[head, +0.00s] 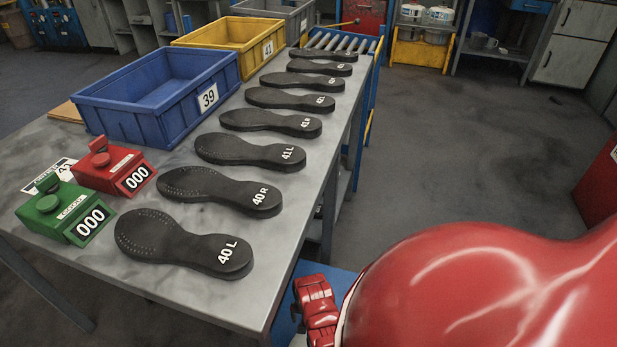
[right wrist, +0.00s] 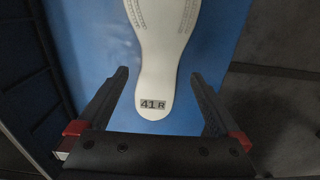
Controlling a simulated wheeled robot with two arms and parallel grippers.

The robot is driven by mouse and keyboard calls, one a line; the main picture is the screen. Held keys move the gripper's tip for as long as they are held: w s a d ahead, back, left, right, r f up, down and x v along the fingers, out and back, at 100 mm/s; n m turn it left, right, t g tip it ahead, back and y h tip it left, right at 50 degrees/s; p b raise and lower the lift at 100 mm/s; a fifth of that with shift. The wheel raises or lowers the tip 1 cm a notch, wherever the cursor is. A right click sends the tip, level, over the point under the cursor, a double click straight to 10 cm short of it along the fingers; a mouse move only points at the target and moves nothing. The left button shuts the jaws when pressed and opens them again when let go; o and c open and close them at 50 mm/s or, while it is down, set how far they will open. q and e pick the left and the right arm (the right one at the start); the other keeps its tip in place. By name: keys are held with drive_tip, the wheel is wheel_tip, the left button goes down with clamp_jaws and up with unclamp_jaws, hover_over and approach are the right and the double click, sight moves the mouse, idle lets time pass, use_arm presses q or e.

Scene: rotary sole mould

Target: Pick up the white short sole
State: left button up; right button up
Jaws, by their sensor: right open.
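A white sole (right wrist: 158,55) marked 41 R lies on a blue surface (right wrist: 95,45) in the right wrist view. Its toe end runs out of the top of the picture. My right gripper (right wrist: 160,74) is open, with one finger on each side of the sole's heel part and a gap on both sides. I cannot tell how high the fingers are above the surface. The white sole does not show in the head view. My left gripper is not in view.
Several black soles (head: 183,245) lie in a row on the grey table (head: 150,300). A blue crate (head: 120,125), a yellow crate (head: 215,45), a red counter (head: 105,165) and a green counter (head: 60,212) stand left of them. A roller conveyor (head: 345,42) is behind.

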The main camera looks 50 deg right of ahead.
wheel_tip(320, 180, down, 5)
drive_tip(key=shift+s+a+f+b, duration=0.1)
drive_tip(key=shift+f+b, duration=0.05)
drive_tip(key=shift+b, duration=0.8)
drive_tip(key=c, duration=1.4)
